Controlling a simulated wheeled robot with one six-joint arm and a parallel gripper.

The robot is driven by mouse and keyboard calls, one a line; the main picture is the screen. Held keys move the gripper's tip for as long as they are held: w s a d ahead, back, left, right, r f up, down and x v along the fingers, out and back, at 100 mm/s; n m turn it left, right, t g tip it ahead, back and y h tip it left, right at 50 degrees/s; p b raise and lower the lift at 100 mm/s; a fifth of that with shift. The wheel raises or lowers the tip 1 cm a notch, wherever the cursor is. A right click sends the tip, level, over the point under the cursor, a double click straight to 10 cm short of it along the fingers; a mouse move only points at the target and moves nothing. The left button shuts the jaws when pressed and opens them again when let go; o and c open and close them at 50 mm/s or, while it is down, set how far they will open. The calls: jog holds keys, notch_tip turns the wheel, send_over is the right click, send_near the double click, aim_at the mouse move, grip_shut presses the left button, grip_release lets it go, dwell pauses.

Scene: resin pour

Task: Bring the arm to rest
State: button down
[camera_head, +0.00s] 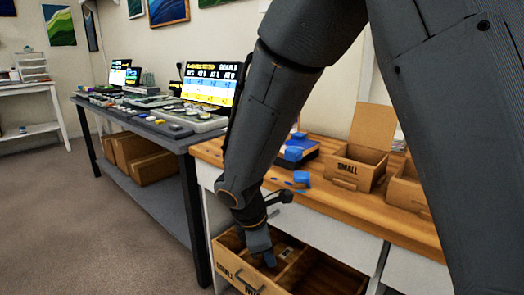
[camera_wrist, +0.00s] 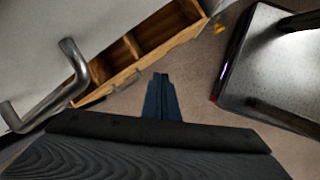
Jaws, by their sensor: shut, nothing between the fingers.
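My gripper (camera_head: 269,260) hangs low at the end of my dark arm, pointing down in front of the workbench. In the head view it overlaps the open wooden drawer (camera_head: 318,277). In the wrist view my gripper (camera_wrist: 160,78) has its dark fingers together with nothing held, and carpet shows beyond the tips. The drawer (camera_wrist: 112,84) lies above and left of the fingers there, its compartments partly visible. The exact gap between fingers and drawer cannot be told. My upper arm hides part of the bench.
The wooden workbench (camera_head: 405,219) holds a cardboard box marked SMALL (camera_head: 352,171) and blue pieces (camera_head: 301,179). A dark table (camera_head: 150,134) with screens and equipment stands left, boxes (camera_head: 135,155) on its lower shelf. A metal handle (camera_wrist: 70,55) is near the drawer. Carpet (camera_head: 75,220) at left is clear.

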jog(key=s+d+r+m+g+y, duration=0.1)
jog(key=s+d+r+m, duration=0.25)
jog(key=s+m, duration=0.2)
jog(key=s+d+r+m+y, duration=0.1)
jog(key=s+d+r+m, duration=0.1)
jog(key=s+r+m, duration=0.4)
jog(key=s+d+r+m+g+y, duration=0.1)
jog(key=s+d+r+m+y, duration=0.1)
jog(key=s+r+m, duration=0.4)
jog(key=s+d+r+m+h+p, duration=0.1)
jog(key=d+r+p, duration=0.8)
jog(key=p, duration=1.1)
jog(key=shift+s+d+r+m+p, duration=0.2)
jog(key=shift+d+m+p, duration=0.2)
jog(key=shift+d+m, duration=0.15)
jog(key=shift+w, duration=0.1)
